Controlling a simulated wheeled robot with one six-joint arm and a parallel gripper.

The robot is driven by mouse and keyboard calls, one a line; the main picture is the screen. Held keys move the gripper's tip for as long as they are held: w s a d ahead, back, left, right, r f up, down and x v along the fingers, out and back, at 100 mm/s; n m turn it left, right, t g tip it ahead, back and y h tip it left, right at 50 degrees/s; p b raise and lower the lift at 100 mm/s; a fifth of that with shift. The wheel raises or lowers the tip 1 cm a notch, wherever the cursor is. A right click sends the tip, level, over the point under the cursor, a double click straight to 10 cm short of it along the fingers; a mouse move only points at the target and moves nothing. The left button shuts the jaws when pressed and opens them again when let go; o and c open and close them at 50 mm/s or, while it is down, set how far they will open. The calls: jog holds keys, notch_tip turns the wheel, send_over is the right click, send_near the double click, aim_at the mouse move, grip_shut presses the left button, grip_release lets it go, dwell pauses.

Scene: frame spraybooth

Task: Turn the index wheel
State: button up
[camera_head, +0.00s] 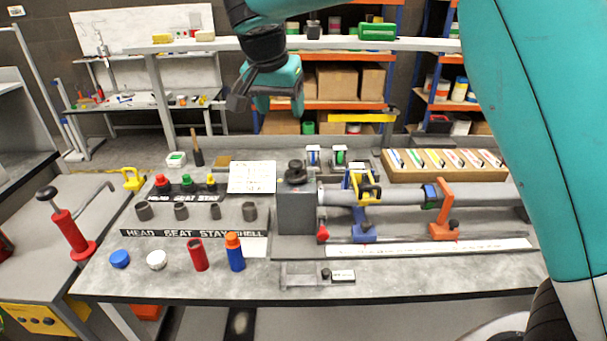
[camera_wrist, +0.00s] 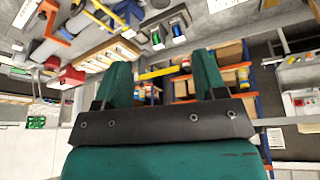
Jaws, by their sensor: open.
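A grey block (camera_head: 296,208) stands on the bench at the left end of a long grey tube (camera_head: 403,193). A round black knob (camera_head: 296,170) sits on top of this block. It may be the index wheel, but I cannot tell for sure. My gripper (camera_head: 284,98) hangs in the air above and behind the block, apart from everything on the bench. In the wrist view, the two teal fingers (camera_wrist: 163,75) of my gripper are spread apart with nothing between them.
The tube rests in a blue support (camera_head: 363,224) with a yellow clamp and an orange support (camera_head: 444,216). Cups, caps and a red and a blue bottle (camera_head: 235,253) stand at the left. A wooden tray (camera_head: 433,172) lies behind the tube. Shelves stand beyond.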

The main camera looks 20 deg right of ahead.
jog(key=m, duration=0.1)
jog(key=p, duration=0.4)
send_near(296, 163)
jog(key=x, duration=0.9)
jog(key=shift+a, duration=0.1)
jog(key=c, duration=0.9)
